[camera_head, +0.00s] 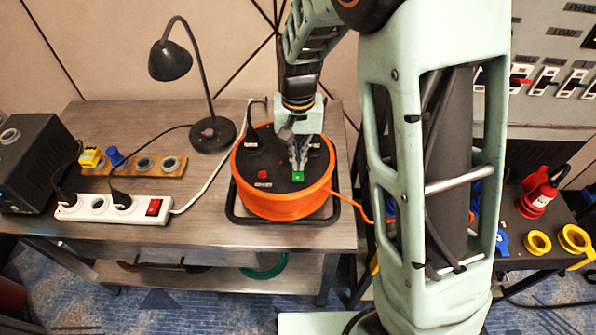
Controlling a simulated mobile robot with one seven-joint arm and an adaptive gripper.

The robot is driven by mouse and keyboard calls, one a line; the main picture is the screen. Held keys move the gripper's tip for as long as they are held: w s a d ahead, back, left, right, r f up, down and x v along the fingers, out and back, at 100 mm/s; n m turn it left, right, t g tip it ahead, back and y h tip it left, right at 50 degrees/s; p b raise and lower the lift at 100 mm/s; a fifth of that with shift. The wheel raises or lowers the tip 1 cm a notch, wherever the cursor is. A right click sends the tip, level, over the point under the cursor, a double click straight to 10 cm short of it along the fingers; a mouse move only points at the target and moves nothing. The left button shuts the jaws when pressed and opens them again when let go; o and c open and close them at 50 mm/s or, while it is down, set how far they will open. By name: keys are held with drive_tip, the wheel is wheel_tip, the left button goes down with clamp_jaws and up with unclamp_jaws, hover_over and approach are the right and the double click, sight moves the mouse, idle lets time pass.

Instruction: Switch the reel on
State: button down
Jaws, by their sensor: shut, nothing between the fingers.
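The orange cable reel (283,204) stands on the table, with a black top plate carrying sockets. On that plate are a green switch (298,176) and a red button (262,174). My gripper (298,166) is shut and empty, pointing down over the reel. Its fingertips are at the green switch, touching it or just above it; I cannot tell which. The gripper hides part of the plate behind it. A black plug sits in a socket at the reel's back left.
A white power strip (98,209) with a red switch lies left of the reel. A black desk lamp (212,133) stands behind it, and a black box (38,155) sits at the far left. My column fills the right middle.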

drive_tip(key=shift+f, duration=0.3)
drive_tip(key=shift+r, duration=0.1)
drive_tip(key=shift+r+p, duration=2.5)
drive_tip(key=shift+r, duration=1)
drive_tip(key=shift+f, duration=0.1)
